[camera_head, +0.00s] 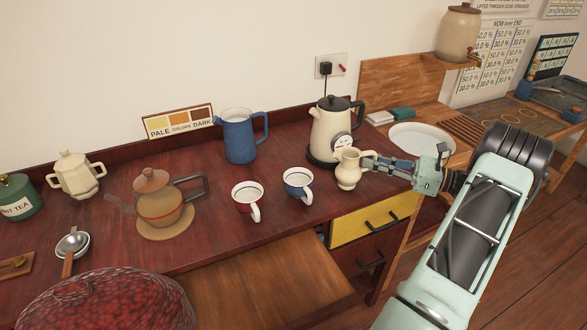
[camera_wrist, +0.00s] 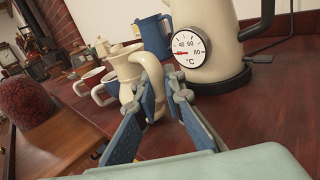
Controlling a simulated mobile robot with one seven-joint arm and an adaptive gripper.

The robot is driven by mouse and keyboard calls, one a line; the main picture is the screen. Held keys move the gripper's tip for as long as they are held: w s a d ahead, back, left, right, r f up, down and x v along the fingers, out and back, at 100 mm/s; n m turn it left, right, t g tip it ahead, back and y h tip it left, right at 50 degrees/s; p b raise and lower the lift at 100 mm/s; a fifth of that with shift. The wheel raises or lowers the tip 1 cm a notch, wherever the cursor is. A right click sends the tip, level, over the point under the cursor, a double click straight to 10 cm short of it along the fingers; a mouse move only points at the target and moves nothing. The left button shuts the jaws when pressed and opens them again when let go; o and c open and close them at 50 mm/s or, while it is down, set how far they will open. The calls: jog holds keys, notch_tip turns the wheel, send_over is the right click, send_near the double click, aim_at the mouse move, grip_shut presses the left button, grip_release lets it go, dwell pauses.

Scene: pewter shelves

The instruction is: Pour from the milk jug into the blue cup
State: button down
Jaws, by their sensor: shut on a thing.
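The milk jug (camera_head: 348,170) is small and cream, with its handle toward my arm. My gripper (camera_head: 372,163) is shut on its handle and holds the jug near upright in front of the kettle. In the wrist view the jug (camera_wrist: 130,75) stands beyond my gripper (camera_wrist: 157,90), between its blue fingers. Whether the jug touches the table is hard to tell. The blue cup (camera_head: 298,186) is white inside and stands on the table to the left of the jug, apart from it. It shows partly behind the jug in the wrist view (camera_wrist: 106,90).
A red cup (camera_head: 247,198) stands left of the blue cup. The cream kettle (camera_head: 331,130) on its black base is right behind the jug. A blue jug (camera_head: 239,135) and a glass teapot (camera_head: 160,207) stand farther left. The yellow drawer (camera_head: 362,218) is below the table edge.

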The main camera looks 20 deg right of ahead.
aim_at(357, 151)
jog(key=shift+w, duration=0.15)
jog(key=shift+r, duration=0.15)
jog(key=shift+a+r+g+p, duration=0.3)
jog(key=shift+r+p, duration=0.15)
jog(key=shift+p, duration=0.05)
jog(key=shift+w+a+r+n+g+h+p, duration=0.15)
jog(key=shift+a+r+n+g+h+p, duration=0.3)
jog(key=shift+r+n+h, duration=0.15)
jog(key=shift+w+a+r+n+g+h, duration=0.2)
jog(key=shift+a+r+n+g+h, duration=0.3)
jog(key=shift+a, duration=0.3)
jog(key=shift+w+a+r+n+g+h, duration=0.1)
jog(key=shift+a+r+n+g+h, duration=0.1)
jog(key=shift+a+h, duration=0.25)
jog(key=shift+w+a+r+n+g+h, duration=0.1)
jog(key=shift+a+g+h, duration=0.05)
jog(key=shift+a+h, duration=0.25)
jog(key=shift+w+a+r+h, duration=0.15)
jog(key=shift+a+r+h, duration=0.1)
jog(key=shift+a+h, duration=0.4)
jog(key=shift+w+a+r+n+g+h, duration=0.1)
jog(key=shift+a+r+n+g+h, duration=0.25)
jog(key=shift+a+n+g, duration=0.2)
dwell(1.1)
jog(key=shift+w+a+r+n+g+h+p, duration=0.1)
jog(key=shift+a+r+n+g+h+p, duration=0.15)
jog(key=shift+a+r+h+p, duration=0.35)
dwell(0.9)
